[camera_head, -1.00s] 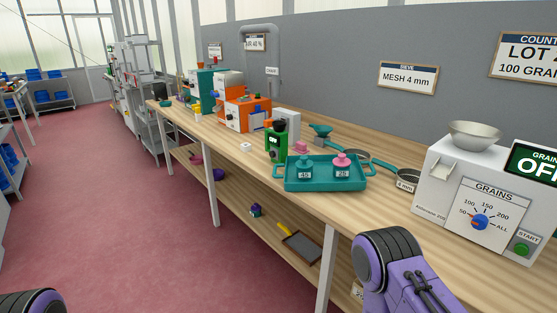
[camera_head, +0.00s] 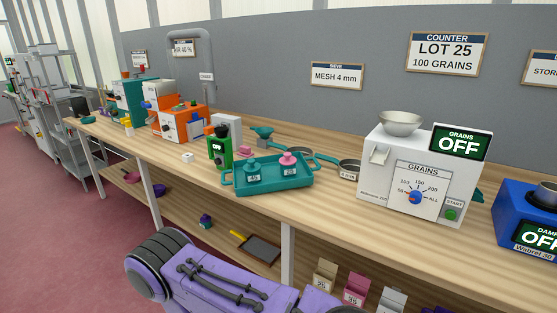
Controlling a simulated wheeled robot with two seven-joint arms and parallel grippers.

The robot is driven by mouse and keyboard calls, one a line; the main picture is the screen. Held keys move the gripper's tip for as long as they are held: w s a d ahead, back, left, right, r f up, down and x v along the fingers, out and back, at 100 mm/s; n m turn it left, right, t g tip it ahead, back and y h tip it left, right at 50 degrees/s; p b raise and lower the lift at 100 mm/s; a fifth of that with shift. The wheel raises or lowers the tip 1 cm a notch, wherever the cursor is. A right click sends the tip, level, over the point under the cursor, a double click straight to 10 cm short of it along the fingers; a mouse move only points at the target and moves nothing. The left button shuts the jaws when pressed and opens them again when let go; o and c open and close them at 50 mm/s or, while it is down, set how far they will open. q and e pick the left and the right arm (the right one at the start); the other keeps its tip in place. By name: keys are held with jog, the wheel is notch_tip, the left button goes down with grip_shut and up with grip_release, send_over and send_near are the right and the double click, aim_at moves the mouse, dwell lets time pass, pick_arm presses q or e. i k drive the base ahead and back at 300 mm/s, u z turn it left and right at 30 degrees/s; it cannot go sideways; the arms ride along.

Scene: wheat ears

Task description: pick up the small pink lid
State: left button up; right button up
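A small pink piece (camera_head: 244,152) lies on the wooden bench just behind the teal tray, partly hidden by what stands on the tray; I cannot tell for sure that it is the lid. A second pink piece with a round knob (camera_head: 288,158) stands on the right part of the teal tray (camera_head: 270,186), above a label reading about 28. A teal knobbed piece (camera_head: 252,168) stands left of it. A purple arm link of mine crosses the bottom of the view, in front of the bench. Neither of my grippers shows.
A green device (camera_head: 219,149) stands left of the tray. Sieves (camera_head: 349,168) lie to its right, before the white grain counter (camera_head: 418,175). A blue device (camera_head: 525,212) is at far right. Packets (camera_head: 353,290) and a dark tray (camera_head: 260,249) are below the bench.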

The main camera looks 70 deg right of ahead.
aim_at(287, 159)
jog(key=u, duration=0.05)
jog(key=i, duration=1.5)
jog(key=z, duration=3.8)
